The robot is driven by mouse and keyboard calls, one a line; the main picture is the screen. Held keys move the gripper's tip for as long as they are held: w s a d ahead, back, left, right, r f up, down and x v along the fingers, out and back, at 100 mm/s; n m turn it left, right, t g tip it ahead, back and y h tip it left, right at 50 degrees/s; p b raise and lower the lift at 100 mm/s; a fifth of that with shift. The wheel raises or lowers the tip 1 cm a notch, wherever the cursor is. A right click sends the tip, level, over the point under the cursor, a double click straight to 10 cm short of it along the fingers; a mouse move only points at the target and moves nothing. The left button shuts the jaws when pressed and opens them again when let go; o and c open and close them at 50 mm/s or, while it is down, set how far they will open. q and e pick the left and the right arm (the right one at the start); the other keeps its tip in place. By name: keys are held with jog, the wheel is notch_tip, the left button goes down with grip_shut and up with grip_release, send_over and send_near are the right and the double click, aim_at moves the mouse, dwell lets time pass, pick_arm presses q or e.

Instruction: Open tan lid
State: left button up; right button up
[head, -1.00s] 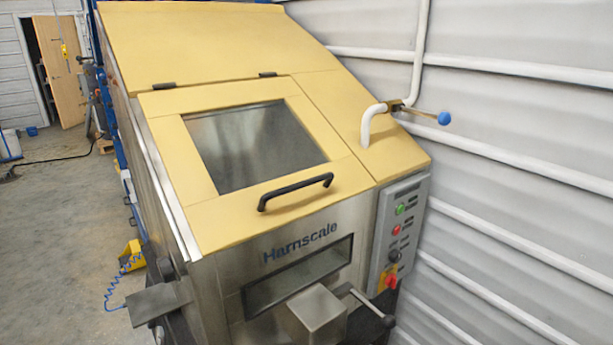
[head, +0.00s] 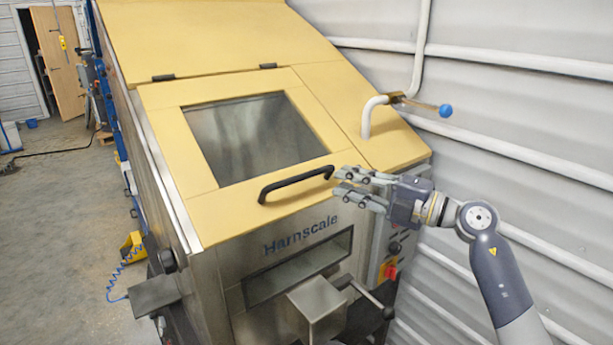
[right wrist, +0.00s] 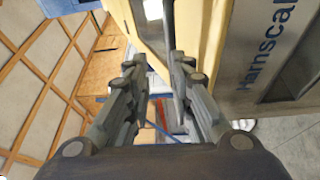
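The tan lid (head: 190,160) lies closed on the sloping front of the hopper, with a dark window in it and two hinges at its upper edge. Its black bar handle (head: 293,183) is on the lower part. My right gripper (head: 338,182) is at the right end of the handle, its fingers pointing left and apart. It looks empty; I cannot tell whether it touches the handle. In the right wrist view the open fingers (right wrist: 158,62) show a gap, with the tan panel (right wrist: 207,40) behind and beside them. The handle is not clear there. My left gripper is not in view.
A white pipe with a blue-tipped lever (head: 445,110) rises right of the lid. A control panel (head: 392,250) is partly behind my right arm. A metal box with a lever (head: 318,305) juts out below. The ribbed wall is close on the right; the left floor is open.

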aim_at(310, 176)
jog(key=shift+g+h, duration=0.3)
jog(key=shift+g, duration=0.1)
jog(key=p+x, duration=0.1)
jog(key=x, duration=0.5)
jog(key=p+x, duration=0.1)
jog(key=x, duration=0.2)
jog(key=shift+w+f+p, duration=0.35)
jog(key=shift+w+a+f, duration=0.15)
jog(key=shift+w+a, duration=0.2)
jog(key=shift+a, duration=0.2)
grip_shut()
